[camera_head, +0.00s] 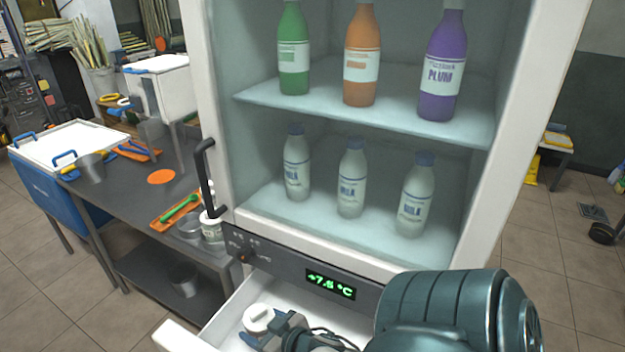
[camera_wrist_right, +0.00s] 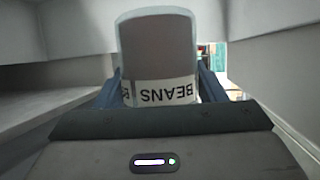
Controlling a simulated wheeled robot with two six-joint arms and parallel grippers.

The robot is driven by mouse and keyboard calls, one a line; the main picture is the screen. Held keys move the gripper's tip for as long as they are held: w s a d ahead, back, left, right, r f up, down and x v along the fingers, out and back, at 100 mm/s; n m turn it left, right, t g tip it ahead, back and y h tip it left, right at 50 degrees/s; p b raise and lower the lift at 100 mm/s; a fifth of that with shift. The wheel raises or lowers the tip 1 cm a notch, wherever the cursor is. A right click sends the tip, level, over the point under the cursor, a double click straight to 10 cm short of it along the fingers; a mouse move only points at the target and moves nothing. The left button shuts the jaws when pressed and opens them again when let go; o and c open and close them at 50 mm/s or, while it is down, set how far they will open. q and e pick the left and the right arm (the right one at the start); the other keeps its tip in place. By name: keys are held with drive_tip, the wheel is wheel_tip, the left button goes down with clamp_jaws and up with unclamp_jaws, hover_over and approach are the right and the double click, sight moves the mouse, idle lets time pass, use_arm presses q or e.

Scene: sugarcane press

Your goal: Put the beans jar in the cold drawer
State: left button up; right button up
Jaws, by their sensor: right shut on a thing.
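The beans jar (camera_wrist_right: 158,60) fills the middle of the right wrist view, with a white label reading BEANS upside down. Blue fingers of my right gripper (camera_wrist_right: 157,92) are on both sides of it, shut on it. In the head view the jar's white lid (camera_head: 258,318) shows inside the open cold drawer (camera_head: 178,338), beside the fingers of my right gripper (camera_head: 262,338). I cannot tell whether the jar touches the drawer floor. My left gripper is not in view.
Above the drawer stands the open cabinet with coloured bottles (camera_head: 361,58) and milk bottles (camera_head: 351,180) on shelves. A display (camera_head: 330,284) reads +7.6 °C. A grey table (camera_head: 130,195) with a white tub (camera_head: 212,228) and tools stands left. My arm covers the drawer's right part.

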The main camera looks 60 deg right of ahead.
wheel_tip(320, 180, down, 10)
drive_tip(key=shift+r, duration=0.1)
idle(0.4)
drive_tip(key=shift+f, duration=0.2)
drive_tip(key=o, duration=1.3)
drive_tip(key=shift+c, duration=0.2)
